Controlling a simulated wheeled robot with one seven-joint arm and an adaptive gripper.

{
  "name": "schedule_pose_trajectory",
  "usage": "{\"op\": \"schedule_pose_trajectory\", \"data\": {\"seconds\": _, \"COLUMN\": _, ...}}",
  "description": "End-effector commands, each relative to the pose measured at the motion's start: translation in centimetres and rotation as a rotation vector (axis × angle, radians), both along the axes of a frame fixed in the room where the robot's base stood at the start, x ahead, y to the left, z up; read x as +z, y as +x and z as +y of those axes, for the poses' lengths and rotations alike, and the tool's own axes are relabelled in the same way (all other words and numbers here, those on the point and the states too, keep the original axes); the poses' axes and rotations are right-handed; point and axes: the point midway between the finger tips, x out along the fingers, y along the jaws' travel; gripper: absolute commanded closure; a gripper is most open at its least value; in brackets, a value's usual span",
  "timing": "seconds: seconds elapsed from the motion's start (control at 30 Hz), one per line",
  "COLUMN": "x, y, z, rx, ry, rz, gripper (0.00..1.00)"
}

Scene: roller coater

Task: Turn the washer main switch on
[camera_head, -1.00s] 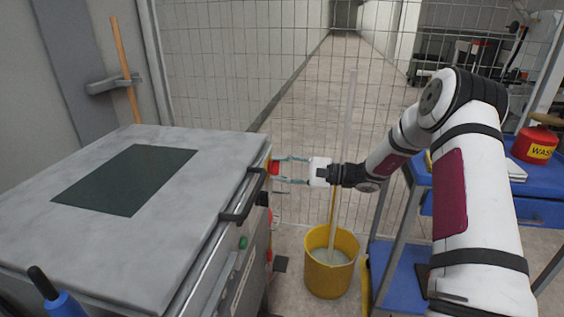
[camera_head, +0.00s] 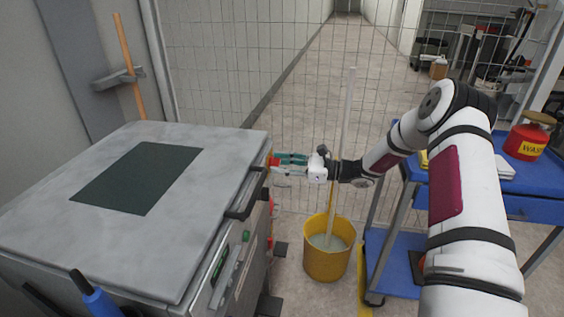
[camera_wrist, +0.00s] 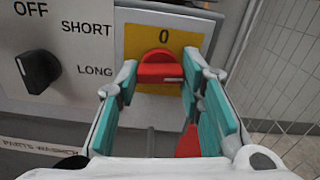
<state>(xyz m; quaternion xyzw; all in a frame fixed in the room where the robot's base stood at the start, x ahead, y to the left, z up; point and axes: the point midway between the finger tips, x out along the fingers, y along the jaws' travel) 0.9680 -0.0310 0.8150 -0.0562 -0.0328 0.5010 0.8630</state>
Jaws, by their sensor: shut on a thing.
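The washer main switch is a red rotary knob (camera_wrist: 160,68) on a yellow plate (camera_wrist: 139,42) in the wrist view, with a "0" printed above it. Its red handle lies roughly level across the plate. My gripper (camera_wrist: 165,74) has its teal-padded fingers on either side of the handle, shut on it. In the head view my gripper (camera_head: 275,163) reaches the right side of the grey washer (camera_head: 215,235), at the red knob (camera_head: 270,161) near the top corner. The fingers partly hide the knob there.
A black selector knob (camera_wrist: 38,71) marked OFF, SHORT and LONG sits left of the switch. A black lid handle (camera_head: 243,204) juts out nearby. A yellow bucket (camera_head: 327,262) with a pole stands below my arm. A blue cart (camera_head: 400,265) is at right, a wire fence behind.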

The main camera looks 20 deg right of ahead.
Motion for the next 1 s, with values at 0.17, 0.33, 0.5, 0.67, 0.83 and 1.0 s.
{"op": "schedule_pose_trajectory", "data": {"seconds": 0.17, "x": -0.1, "y": -0.07, "z": -0.01, "rx": 0.0, "ry": 0.04, "rz": 0.074, "gripper": 0.93}}
{"op": "schedule_pose_trajectory", "data": {"seconds": 0.33, "x": -0.12, "y": -0.06, "z": 0.0, "rx": 0.0, "ry": 0.062, "rz": 0.112, "gripper": 0.93}}
{"op": "schedule_pose_trajectory", "data": {"seconds": 0.5, "x": -0.14, "y": -0.05, "z": 0.0, "rx": 0.0, "ry": 0.071, "rz": 0.129, "gripper": 0.93}}
{"op": "schedule_pose_trajectory", "data": {"seconds": 0.67, "x": -0.15, "y": -0.05, "z": 0.0, "rx": 0.0, "ry": 0.072, "rz": 0.13, "gripper": 0.93}}
{"op": "schedule_pose_trajectory", "data": {"seconds": 0.83, "x": -0.16, "y": -0.04, "z": 0.0, "rx": 0.0, "ry": 0.072, "rz": 0.13, "gripper": 0.93}}
{"op": "schedule_pose_trajectory", "data": {"seconds": 1.0, "x": -0.12, "y": -0.04, "z": 0.0, "rx": 0.0, "ry": 0.072, "rz": 0.13, "gripper": 0.45}}
